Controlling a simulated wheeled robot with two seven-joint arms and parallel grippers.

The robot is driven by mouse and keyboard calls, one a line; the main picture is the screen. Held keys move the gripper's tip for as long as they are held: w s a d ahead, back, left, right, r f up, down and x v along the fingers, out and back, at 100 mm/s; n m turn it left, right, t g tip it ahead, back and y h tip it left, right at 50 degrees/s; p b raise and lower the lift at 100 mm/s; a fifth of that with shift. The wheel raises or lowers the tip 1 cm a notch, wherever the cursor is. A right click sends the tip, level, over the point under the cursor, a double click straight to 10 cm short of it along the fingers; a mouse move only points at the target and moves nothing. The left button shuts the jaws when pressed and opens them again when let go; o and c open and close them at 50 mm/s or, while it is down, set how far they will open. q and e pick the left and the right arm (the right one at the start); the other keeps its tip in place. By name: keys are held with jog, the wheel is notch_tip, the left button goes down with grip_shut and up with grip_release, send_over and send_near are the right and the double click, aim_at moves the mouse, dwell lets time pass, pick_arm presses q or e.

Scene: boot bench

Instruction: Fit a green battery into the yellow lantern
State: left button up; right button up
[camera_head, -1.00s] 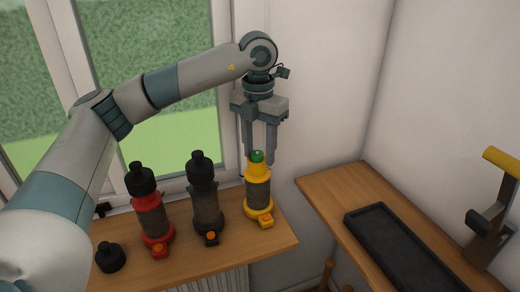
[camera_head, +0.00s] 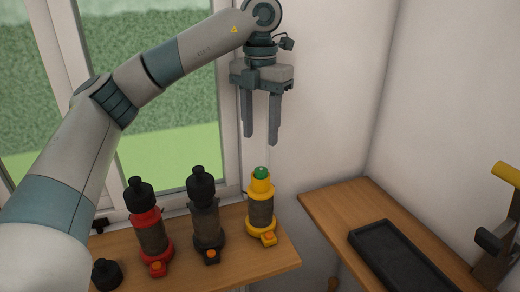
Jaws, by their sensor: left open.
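The yellow lantern (camera_head: 261,212) stands upright at the right end of the window shelf, without a cap on top. A green battery (camera_head: 261,173) sits in its open top, with only its rounded green end showing above the yellow collar. The rest of the battery is hidden inside. My left gripper (camera_head: 260,141) is open and empty, pointing down above the lantern, with its fingertips clear of the battery. My right gripper is not in view.
A red lantern (camera_head: 151,235) and a black lantern (camera_head: 207,220), both with black caps, stand left on the wooden shelf (camera_head: 232,262). A loose black cap (camera_head: 106,274) lies at the far left. A dark tray (camera_head: 397,257) is on the right bench, near a yellow-topped stand (camera_head: 503,230).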

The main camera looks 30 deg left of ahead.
pick_arm(q)
notch_tip(320, 180, up, 2)
jog(key=shift+r, duration=0.25)
dwell(0.9)
